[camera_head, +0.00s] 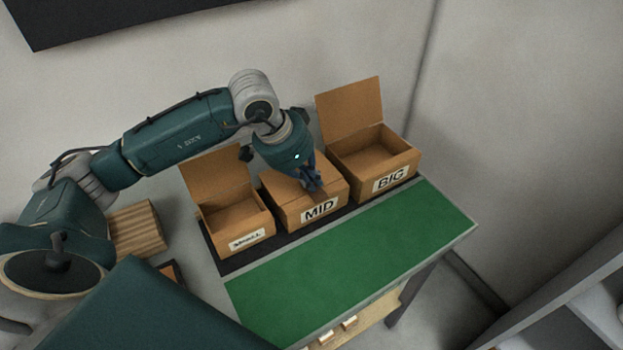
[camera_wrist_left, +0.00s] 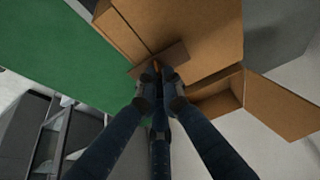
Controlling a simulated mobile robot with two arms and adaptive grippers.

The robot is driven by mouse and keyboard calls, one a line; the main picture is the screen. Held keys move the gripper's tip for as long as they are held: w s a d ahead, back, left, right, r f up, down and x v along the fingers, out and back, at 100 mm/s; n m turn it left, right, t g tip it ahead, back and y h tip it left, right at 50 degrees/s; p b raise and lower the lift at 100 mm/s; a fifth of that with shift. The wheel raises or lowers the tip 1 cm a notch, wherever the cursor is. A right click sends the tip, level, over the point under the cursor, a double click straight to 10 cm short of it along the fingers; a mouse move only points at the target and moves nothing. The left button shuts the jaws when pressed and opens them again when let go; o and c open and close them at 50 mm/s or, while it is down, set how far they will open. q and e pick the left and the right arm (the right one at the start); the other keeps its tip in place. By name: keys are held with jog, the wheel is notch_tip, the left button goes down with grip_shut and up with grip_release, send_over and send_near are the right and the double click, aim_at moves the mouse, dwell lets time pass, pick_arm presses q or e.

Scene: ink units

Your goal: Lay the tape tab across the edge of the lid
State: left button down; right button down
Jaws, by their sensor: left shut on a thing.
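The MID box (camera_head: 304,215) stands in the middle of three cardboard boxes with its lid (camera_head: 283,188) closed. My left gripper (camera_head: 313,186) points down at the front edge of that lid. In the left wrist view the gripper (camera_wrist_left: 160,74) is shut on the tape tab (camera_wrist_left: 174,55), a small dark brown strip. There the tab overlaps the line of the lid's edge on the box (camera_wrist_left: 200,30). The fingers hide part of the tab, and I cannot tell whether it touches the cardboard. My right gripper is not in view.
The small box (camera_head: 238,219) at left and the BIG box (camera_head: 378,160) at right have raised lids. The boxes stand on a black strip behind a clear green mat (camera_head: 350,250). A slatted wooden block (camera_head: 136,230) lies at left.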

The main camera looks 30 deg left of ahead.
pick_arm(q)
jog(key=shift+f+b, duration=0.45)
jog(key=shift+b, duration=0.1)
dwell(0.7)
dwell(0.3)
jog(key=c, duration=1.8)
grip_release()
jog(key=shift+c, duration=0.2)
jog(key=shift+r+p, duration=0.65)
jog(key=shift+r, duration=0.7)
jog(key=shift+r+p, duration=0.9)
jog(key=shift+r, duration=1.25)
